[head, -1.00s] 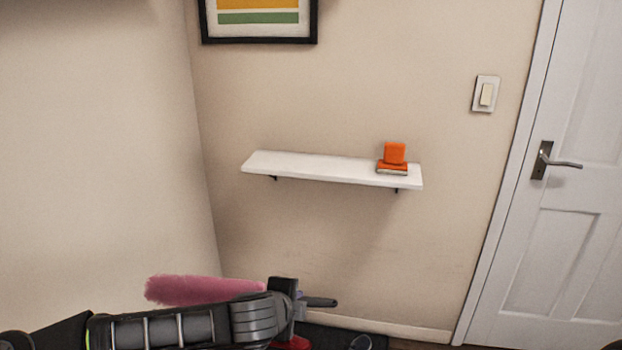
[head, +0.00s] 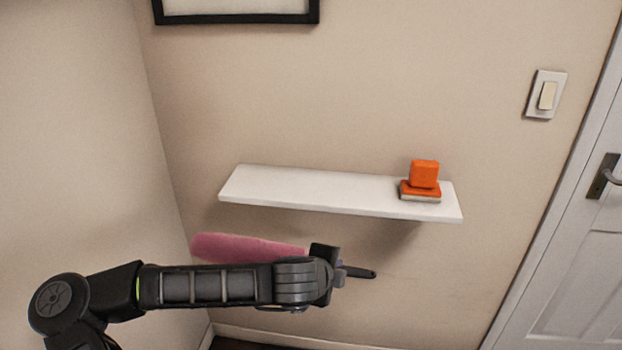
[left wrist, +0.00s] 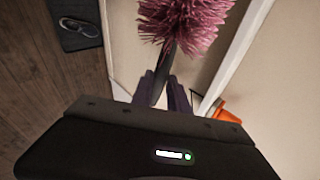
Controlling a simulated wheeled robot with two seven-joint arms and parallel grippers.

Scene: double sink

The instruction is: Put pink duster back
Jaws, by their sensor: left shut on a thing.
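The pink duster (head: 240,247) is held sideways in my left gripper (head: 338,270), with its fluffy head to the left and its dark handle end sticking out to the right. In the left wrist view the pink head (left wrist: 186,18) is at the top, and my left gripper's fingers (left wrist: 168,95) are shut on the dark handle. In the head view the duster is below and in front of the white wall shelf (head: 310,192), whose left and middle parts are bare. My right gripper is in neither view.
A picture frame (head: 236,18) hangs above, and a light switch (head: 546,95) and door (head: 575,260) are at the right. In the left wrist view a dark mat (left wrist: 76,24) lies on the wooden floor.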

